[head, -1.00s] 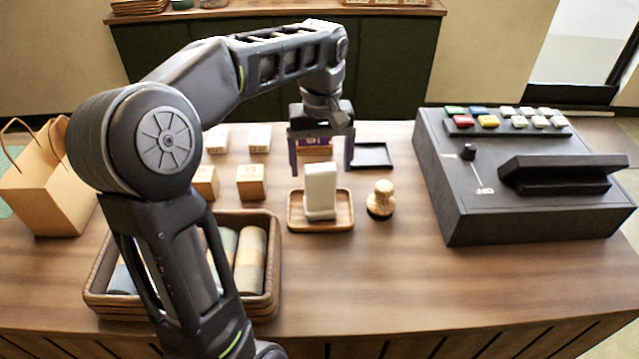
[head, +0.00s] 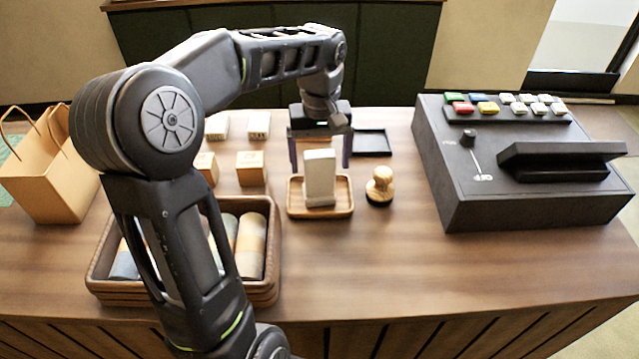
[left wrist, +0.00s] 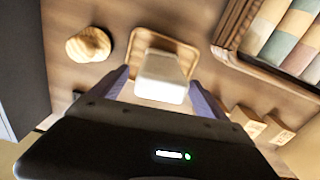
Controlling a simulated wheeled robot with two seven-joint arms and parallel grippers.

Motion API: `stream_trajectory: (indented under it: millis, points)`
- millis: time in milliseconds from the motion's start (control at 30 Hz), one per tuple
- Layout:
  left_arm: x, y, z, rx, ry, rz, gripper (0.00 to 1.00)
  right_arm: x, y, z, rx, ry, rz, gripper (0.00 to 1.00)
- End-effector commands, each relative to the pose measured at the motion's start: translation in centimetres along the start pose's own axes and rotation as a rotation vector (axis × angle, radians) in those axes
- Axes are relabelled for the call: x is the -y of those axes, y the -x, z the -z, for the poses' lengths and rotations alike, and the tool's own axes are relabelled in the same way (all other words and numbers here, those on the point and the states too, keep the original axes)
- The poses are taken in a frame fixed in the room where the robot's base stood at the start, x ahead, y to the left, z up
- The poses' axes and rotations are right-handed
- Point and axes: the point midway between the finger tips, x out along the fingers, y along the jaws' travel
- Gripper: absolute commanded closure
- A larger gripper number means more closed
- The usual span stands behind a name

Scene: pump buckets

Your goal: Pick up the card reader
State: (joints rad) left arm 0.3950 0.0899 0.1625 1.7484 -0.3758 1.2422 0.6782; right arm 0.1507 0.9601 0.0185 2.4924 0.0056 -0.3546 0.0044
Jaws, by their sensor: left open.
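The card reader (head: 320,178) is a white upright block standing in a small wooden tray (head: 343,208) on the counter. It also shows in the left wrist view (left wrist: 163,77), in the tray (left wrist: 135,48). My left gripper (head: 320,165) is open and points down just behind the card reader in the head view. In the left wrist view its two fingers (left wrist: 161,88) reach toward the near end of the card reader, one on each side. I cannot tell whether they touch it. My right gripper is not in view.
A wooden stamp (head: 380,186) stands right of the tray. A dark register (head: 520,165) fills the right side. A basket of rolled cloths (head: 272,235), small wooden boxes (head: 250,168) and a paper bag (head: 48,175) are on the left. The front middle of the counter is clear.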

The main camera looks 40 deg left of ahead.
Motion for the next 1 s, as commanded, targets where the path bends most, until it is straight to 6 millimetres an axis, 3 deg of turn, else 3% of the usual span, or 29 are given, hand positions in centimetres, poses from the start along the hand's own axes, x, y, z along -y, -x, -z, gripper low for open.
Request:
stream_trajectory:
  millis: [400,1000]
  points:
    - [0.1,-4.7,0.1,0.001,0.001,0.001,0.15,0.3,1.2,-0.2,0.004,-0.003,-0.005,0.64]
    - [0.1,-4.7,0.1,-0.001,0.001,0.000,0.16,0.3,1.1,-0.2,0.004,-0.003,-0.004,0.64]
